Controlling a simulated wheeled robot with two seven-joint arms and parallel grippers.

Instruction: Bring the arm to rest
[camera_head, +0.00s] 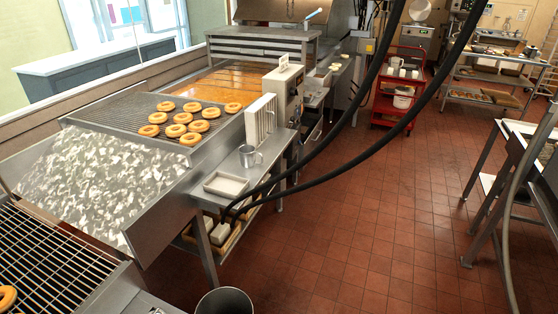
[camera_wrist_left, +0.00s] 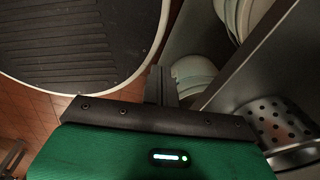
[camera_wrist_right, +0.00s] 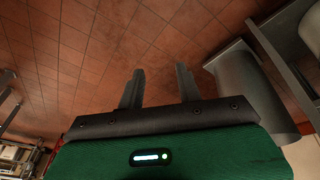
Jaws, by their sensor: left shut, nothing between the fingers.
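My left gripper (camera_wrist_left: 160,72) shows in the left wrist view. Its fingers are together with nothing between them, beside steel furniture. My right gripper (camera_wrist_right: 160,72) shows in the right wrist view. Its two fingers stand apart, with only the red tiled floor (camera_wrist_right: 95,45) behind the gap. Neither gripper shows in the head view.
In the head view, a glazing line carries several doughnuts (camera_head: 180,130) on a wire rack. A steel side table holds a metal jug (camera_head: 248,157) and a tray (camera_head: 226,184). A bin (camera_head: 224,302) stands in front. White bowls (camera_wrist_left: 195,75) sit near the left gripper. The middle floor is clear.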

